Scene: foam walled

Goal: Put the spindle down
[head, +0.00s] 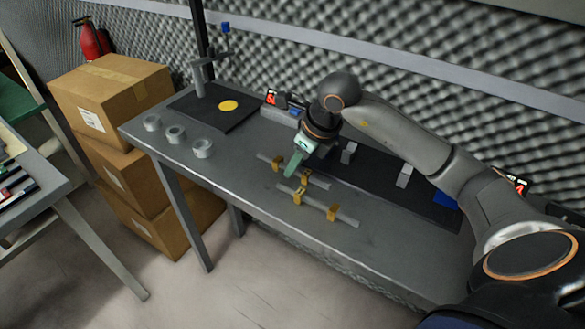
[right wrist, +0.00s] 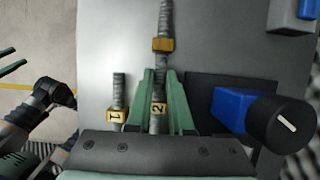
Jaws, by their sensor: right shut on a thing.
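The spindle (right wrist: 163,95) is a long grey rod with yellow pieces on it, one marked 2. It lies between the green fingers of my right gripper (right wrist: 157,100), which is shut on it. In the head view the right gripper (head: 292,172) is low over the rear rod (head: 317,182), hiding part of it. I cannot tell whether this rod rests on the table. A second grey rod (head: 316,207) with yellow pieces lies in front; a yellow piece marked 1 (right wrist: 117,116) shows in the wrist view. My left gripper (right wrist: 12,62) shows at the wrist view's left edge, its fingers apart.
The grey table (head: 250,190) carries several other things. Three grey rings (head: 175,133) stand at its left end. A dark mat (head: 240,120) holds a stand and yellow disc. Another dark mat (head: 375,178) with small blocks lies behind the rods. Cardboard boxes (head: 125,95) stand left.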

